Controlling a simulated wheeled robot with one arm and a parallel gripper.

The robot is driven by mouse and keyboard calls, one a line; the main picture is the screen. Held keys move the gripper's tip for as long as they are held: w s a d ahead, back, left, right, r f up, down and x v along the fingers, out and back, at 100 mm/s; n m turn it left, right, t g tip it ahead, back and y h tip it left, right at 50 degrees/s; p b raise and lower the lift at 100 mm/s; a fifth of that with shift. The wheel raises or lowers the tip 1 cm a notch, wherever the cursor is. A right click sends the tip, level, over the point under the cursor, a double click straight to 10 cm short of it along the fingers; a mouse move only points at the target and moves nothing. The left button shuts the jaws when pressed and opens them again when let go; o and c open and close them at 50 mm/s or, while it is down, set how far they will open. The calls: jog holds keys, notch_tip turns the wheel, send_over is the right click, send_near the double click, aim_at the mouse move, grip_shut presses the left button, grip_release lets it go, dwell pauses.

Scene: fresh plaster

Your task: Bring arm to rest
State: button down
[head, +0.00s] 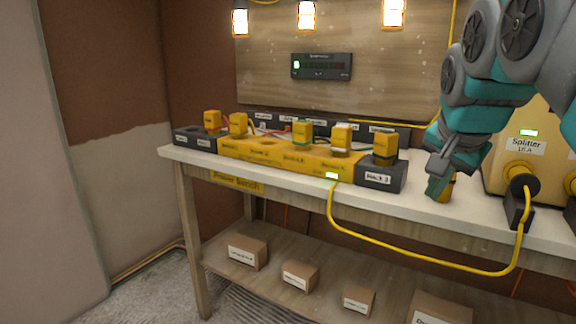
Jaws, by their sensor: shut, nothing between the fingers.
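My gripper (437,187) hangs at the right, over the front part of the white bench top (405,201), pointing down. It is shut and holds nothing. A small yellow object (449,189) shows just behind its fingertips; the fingers partly hide it, and I cannot tell whether they touch. My arm comes down from the upper right corner, bent, in front of the wooden back board.
A yellow splitter box (527,145) stands close right of my gripper. Its yellow cable (430,265) droops before the bench to a yellow power strip (265,152). Yellow plugs (302,133) stand along it. A black dock (381,176) is left of my gripper. Lamps (393,14) hang above.

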jog(key=s+a+f+n+g, duration=0.2)
jog(key=s+a+f+n, duration=0.1)
jog(key=s+f, duration=0.6)
jog(key=s+a+f+n+g+y, duration=0.1)
jog(key=s+a+f+n+g, duration=0.2)
jog(key=s+f, duration=0.5)
jog(key=s+a+f+n+g, duration=0.2)
jog(key=s+a+f+n, duration=0.1)
jog(key=s+f, duration=0.6)
notch_tip(320, 180, down, 4)
jog(key=shift+s+a+f+n+g, duration=0.1)
jog(key=shift+s+a+n+g, duration=0.3)
jog(key=shift+n, duration=0.1)
jog(key=shift+w, duration=0.1)
